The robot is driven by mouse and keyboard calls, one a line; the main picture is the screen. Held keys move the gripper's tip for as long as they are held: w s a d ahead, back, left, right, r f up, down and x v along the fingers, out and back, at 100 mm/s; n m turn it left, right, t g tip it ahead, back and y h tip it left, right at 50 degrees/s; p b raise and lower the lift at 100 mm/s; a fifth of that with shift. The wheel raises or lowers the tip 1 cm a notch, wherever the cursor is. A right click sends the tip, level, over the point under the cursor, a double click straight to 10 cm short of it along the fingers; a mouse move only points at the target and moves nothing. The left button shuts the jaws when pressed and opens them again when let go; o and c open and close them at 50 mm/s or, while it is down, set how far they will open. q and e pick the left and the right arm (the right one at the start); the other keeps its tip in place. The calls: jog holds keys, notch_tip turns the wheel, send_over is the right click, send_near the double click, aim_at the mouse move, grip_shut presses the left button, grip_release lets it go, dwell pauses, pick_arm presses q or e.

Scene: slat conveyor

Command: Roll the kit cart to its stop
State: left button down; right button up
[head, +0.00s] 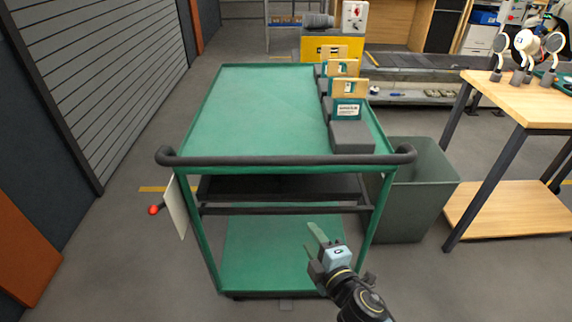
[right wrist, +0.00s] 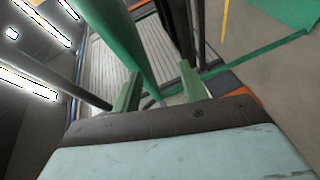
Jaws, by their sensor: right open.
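The kit cart (head: 260,110) is a green two-shelf trolley standing in front of me. Its dark handle bar (head: 285,160) runs across the near end, and its lower shelf (head: 280,250) is bare at the near side. My right gripper (head: 318,236) is open in front of the cart, below the handle bar and apart from it, with nothing held. In the right wrist view its two green fingers (right wrist: 160,88) stand apart, with a green post showing beyond them. My left gripper is not in view. I cannot make out the cart's stop.
Several kits in dark holders (head: 347,110) line the cart's right side. A grey-green bin (head: 420,195) stands close at its right, beside a wooden workbench (head: 530,100). A slatted shutter (head: 110,70) is at left. Yellow tape (head: 152,189) marks the floor; a conveyor (head: 415,75) lies behind.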

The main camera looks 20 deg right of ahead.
aim_at(291, 165)
notch_tip(291, 165, up, 14)
jog(key=a+n+t+y+b, duration=0.1)
jog(key=n+t, duration=0.2)
jog(key=t, duration=0.1)
jog(key=p+x, duration=0.1)
jog(key=x, duration=1)
jog(key=shift+w+a+r+p, duration=0.2)
jog(key=shift+w+a+p, duration=0.1)
jog(key=shift+p, duration=0.1)
jog(key=shift+w, duration=0.3)
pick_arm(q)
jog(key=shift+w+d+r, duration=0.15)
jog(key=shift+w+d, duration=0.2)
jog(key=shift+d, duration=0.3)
pick_arm(e)
jog(key=shift+w, duration=0.15)
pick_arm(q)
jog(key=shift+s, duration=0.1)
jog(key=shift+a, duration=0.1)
pick_arm(e)
grip_shut()
